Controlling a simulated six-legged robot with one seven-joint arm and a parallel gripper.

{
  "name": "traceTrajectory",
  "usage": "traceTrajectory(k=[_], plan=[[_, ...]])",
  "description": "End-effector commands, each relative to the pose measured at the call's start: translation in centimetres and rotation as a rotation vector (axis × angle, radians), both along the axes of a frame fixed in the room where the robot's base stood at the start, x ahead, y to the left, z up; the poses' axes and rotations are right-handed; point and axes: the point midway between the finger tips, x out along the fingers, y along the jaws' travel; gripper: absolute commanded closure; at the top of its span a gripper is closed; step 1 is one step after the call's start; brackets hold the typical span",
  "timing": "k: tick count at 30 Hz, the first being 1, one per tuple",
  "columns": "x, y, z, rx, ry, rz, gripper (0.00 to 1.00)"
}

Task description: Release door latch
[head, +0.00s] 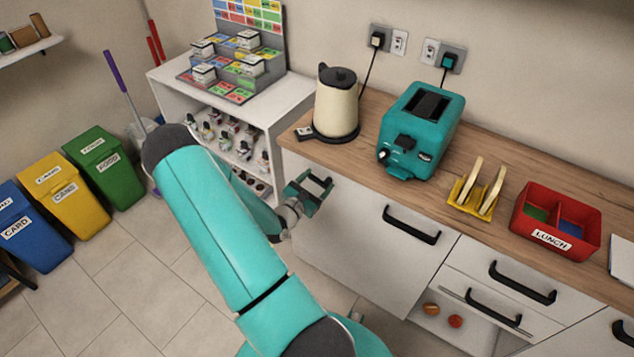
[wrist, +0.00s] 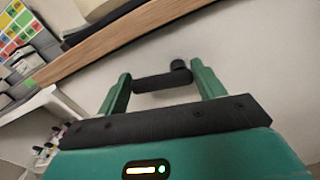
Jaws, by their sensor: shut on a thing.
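A white cupboard door (head: 350,235) stands under the wooden worktop, and it looks flush with the cabinet front. A short black latch handle (wrist: 160,83) with a round knob at its right end shows against the white door in the wrist view. My gripper (head: 316,184) is at the upper left of the door front, below the worktop edge. In the wrist view its two green fingers (wrist: 162,78) stand at either end of the black handle and are shut on it. In the head view the handle is mostly hidden by the gripper.
A black bar handle (head: 411,225) is right of my gripper. A lower drawer holding small round items (head: 455,321) is partly open. A kettle (head: 337,100) and a teal toaster (head: 420,130) stand on the worktop (head: 372,155). A white shelf unit (head: 262,115) is left.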

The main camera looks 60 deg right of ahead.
Motion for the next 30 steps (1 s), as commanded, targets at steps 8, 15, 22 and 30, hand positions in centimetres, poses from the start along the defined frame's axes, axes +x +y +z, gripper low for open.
traceTrajectory(k=[8,15,22,30], plan=[[0.23,0.05,-0.53,0.033,0.209,0.002,0.55],[0.19,0.03,-0.54,0.035,0.214,0.001,0.55],[0.18,0.02,-0.52,0.035,0.212,0.001,0.1],[0.26,0.29,-0.51,0.034,0.211,0.001,0.1]])
